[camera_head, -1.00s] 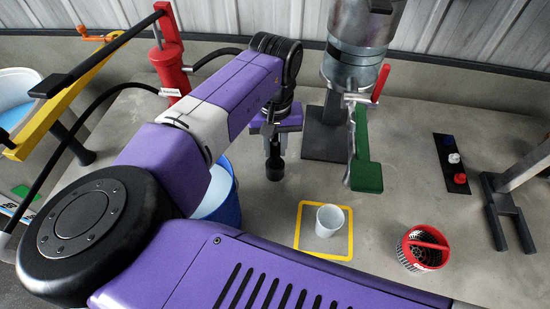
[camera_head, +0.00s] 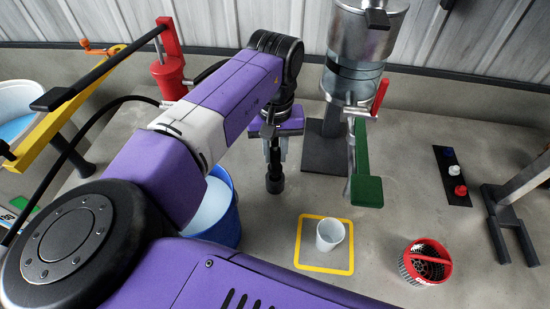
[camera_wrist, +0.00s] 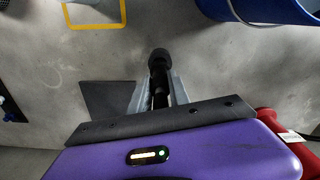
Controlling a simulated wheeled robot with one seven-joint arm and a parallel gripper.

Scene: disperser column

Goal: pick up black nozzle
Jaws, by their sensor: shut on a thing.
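The black nozzle (camera_head: 275,182) is a dark upright cylinder with a wider lower end. It also shows in the wrist view (camera_wrist: 159,62), pointing away from the camera. My gripper (camera_head: 274,160) is purple with light grey fingers and points down beside the blue bucket. In the wrist view, the fingers (camera_wrist: 158,92) are shut on the nozzle's narrow black shaft, one on each side. Whether the nozzle's lower end touches the grey surface I cannot tell.
A blue bucket (camera_head: 232,222) of pale liquid stands left of the nozzle. A metal disperser column (camera_head: 354,85) with a green-covered lever (camera_head: 366,190) stands right. A white cup (camera_head: 330,235) sits in a yellow square (camera_head: 300,258). A red basket (camera_head: 426,262) is front right.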

